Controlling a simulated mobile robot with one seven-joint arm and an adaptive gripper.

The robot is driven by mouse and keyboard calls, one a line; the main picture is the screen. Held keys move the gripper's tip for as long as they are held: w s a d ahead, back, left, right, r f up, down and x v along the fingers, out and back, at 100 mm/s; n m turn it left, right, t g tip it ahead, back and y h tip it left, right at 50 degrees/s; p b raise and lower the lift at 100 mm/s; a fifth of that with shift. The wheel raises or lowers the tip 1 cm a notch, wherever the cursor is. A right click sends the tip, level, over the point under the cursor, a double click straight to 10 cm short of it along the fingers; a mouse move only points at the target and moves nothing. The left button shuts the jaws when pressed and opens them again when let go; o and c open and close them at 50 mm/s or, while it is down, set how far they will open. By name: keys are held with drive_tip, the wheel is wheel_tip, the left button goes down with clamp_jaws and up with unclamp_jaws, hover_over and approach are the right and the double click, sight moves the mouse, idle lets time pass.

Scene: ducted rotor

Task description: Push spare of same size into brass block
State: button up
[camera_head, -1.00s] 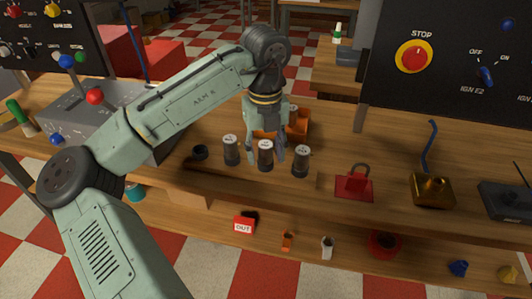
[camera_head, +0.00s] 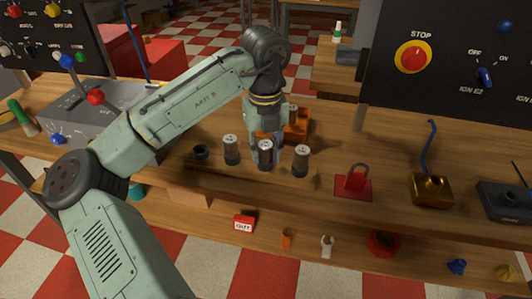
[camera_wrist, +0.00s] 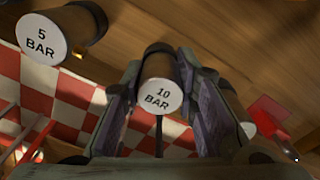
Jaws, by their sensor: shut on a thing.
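Three dark cylinders with white tops stand in a row on the wooden bench: a left one (camera_head: 231,150), a middle one (camera_head: 265,156) and a right one (camera_head: 300,162). My gripper (camera_head: 267,149) is shut on the middle cylinder, whose top reads "10 BAR" in the wrist view (camera_wrist: 161,96). The neighbouring cylinder (camera_wrist: 62,33) there reads "5 BAR". The right cylinder's label is hidden behind a finger. The brass block (camera_head: 432,190) stands farther right on the bench, with a blue hose (camera_head: 429,148) rising from behind its top opening.
An empty-looking dark socket (camera_head: 200,152) is left of the row. An orange tray (camera_head: 298,126) lies behind my gripper. A red plate with a padlock-like shackle (camera_head: 354,185) lies between the row and the brass block. A black switch panel (camera_head: 450,85) rises behind.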

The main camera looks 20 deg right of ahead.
sight(265, 144)
clamp_jaws()
drive_tip(key=shift+r+p, duration=0.7)
drive_tip(key=shift+p, duration=0.15)
drive_tip(key=shift+r+p, duration=1.7)
drive_tip(key=shift+p, duration=0.1)
